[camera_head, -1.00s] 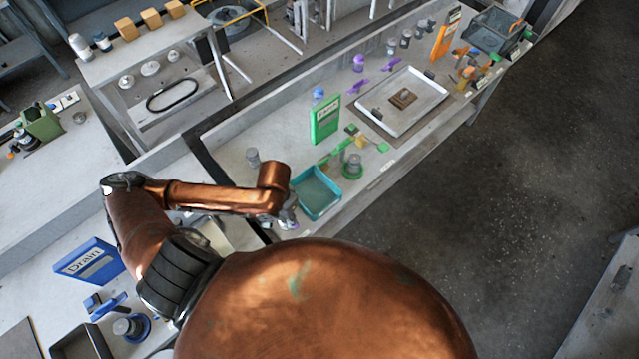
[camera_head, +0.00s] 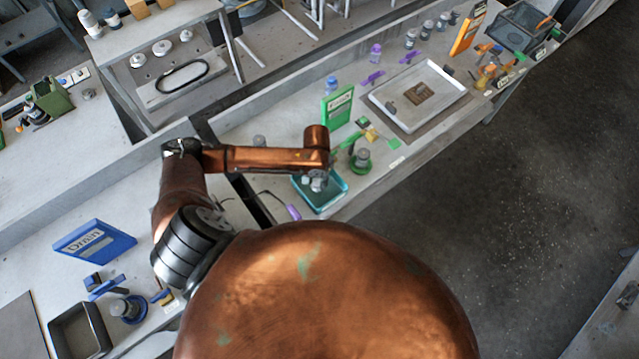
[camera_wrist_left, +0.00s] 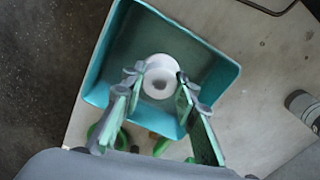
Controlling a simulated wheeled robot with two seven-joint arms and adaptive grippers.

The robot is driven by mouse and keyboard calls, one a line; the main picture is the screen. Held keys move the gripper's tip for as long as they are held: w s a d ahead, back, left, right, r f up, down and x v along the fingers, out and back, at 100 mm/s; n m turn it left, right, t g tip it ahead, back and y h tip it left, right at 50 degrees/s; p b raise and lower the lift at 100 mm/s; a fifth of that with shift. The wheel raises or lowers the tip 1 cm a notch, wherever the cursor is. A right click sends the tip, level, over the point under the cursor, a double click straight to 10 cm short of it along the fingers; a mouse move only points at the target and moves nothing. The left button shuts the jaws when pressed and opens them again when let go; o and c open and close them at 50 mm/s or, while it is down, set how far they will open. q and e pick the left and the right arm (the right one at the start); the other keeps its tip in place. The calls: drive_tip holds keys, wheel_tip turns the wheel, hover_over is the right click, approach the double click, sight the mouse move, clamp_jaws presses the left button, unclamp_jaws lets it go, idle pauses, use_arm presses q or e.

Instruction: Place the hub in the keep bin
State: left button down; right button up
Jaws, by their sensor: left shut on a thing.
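The hub (camera_wrist_left: 160,82) is a white round part with a hole in its middle, seen in the left wrist view. My left gripper (camera_wrist_left: 161,79) is shut on it, one finger on each side. Behind it is the open teal bin (camera_wrist_left: 104,55), whose floor looks bare around the hub. In the head view the teal bin (camera_head: 337,196) stands near the bench's front edge, and my left gripper (camera_head: 317,184) is over it, partly hidden by my arm. I read no keep label on the bin. My right gripper is not in view.
A green binder (camera_head: 337,105) and a green-based part (camera_head: 361,160) stand behind and right of the teal bin. A white tray (camera_head: 450,84) lies farther right. A blue Drain binder (camera_head: 95,242) and a dark bin (camera_head: 80,331) are at left.

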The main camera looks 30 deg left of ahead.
use_arm(q)
drive_tip(key=shift+w+f, duration=0.5)
drive_tip(key=shift+w, duration=0.1)
wheel_tip(320, 180, down, 2)
drive_tip(key=shift+f, duration=0.7)
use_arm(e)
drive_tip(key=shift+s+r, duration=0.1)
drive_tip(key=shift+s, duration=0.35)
use_arm(q)
drive_tip(key=shift+d+f, duration=0.1)
drive_tip(key=shift+f, duration=0.05)
drive_tip(key=c, duration=1.5)
unclamp_jaws()
drive_tip(key=shift+c, duration=0.2)
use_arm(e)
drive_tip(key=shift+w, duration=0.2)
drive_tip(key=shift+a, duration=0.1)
